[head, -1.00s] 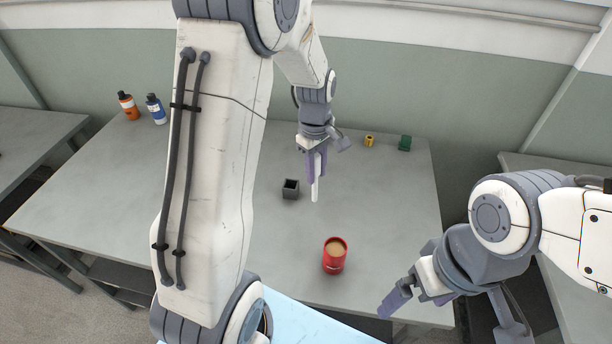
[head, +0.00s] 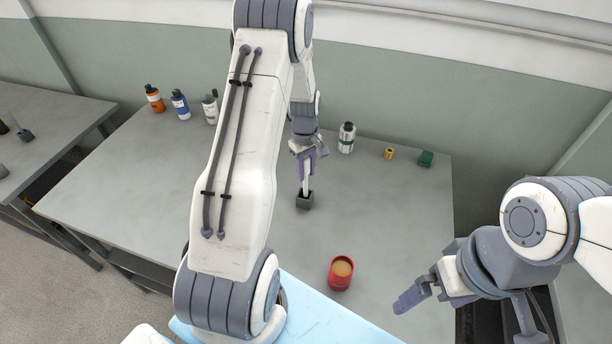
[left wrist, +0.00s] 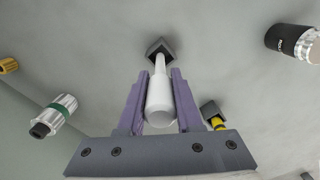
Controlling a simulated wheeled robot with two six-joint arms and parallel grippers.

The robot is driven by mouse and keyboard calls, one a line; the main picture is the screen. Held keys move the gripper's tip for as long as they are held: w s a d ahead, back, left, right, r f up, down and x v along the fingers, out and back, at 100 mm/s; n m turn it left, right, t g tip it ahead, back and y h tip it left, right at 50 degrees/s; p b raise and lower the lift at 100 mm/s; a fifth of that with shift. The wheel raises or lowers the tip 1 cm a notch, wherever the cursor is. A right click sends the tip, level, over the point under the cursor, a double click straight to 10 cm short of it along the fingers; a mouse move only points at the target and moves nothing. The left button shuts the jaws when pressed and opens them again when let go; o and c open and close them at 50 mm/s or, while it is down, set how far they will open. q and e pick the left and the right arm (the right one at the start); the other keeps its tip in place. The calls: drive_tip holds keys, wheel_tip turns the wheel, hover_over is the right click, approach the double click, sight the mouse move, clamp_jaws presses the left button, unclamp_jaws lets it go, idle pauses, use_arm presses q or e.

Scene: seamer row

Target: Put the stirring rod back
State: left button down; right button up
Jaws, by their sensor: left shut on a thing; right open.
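The white stirring rod (left wrist: 160,100) is held between the purple fingers of my left gripper (left wrist: 158,95), which is shut on it. In the head view my left gripper (head: 305,168) is over the dark square holder (head: 304,202), with the rod (head: 305,187) pointing down at it. A red can (head: 341,273) with tan contents stands nearer on the table. My right gripper (head: 412,294) is open and empty at the table's right front.
The left of the table is clear.

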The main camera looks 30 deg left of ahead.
sight(305, 196)
use_arm(q)
wheel_tip(305, 196, down, 4)
drive_tip(key=shift+a+r+p, duration=0.1)
drive_tip(key=shift+r+p, duration=0.1)
drive_tip(key=shift+p, duration=0.8)
drive_tip(key=shift+f, duration=0.2)
drive_tip(key=shift+f, duration=0.1)
drive_tip(key=shift+f, duration=0.15)
drive_tip(key=c, duration=0.6)
unclamp_jaws()
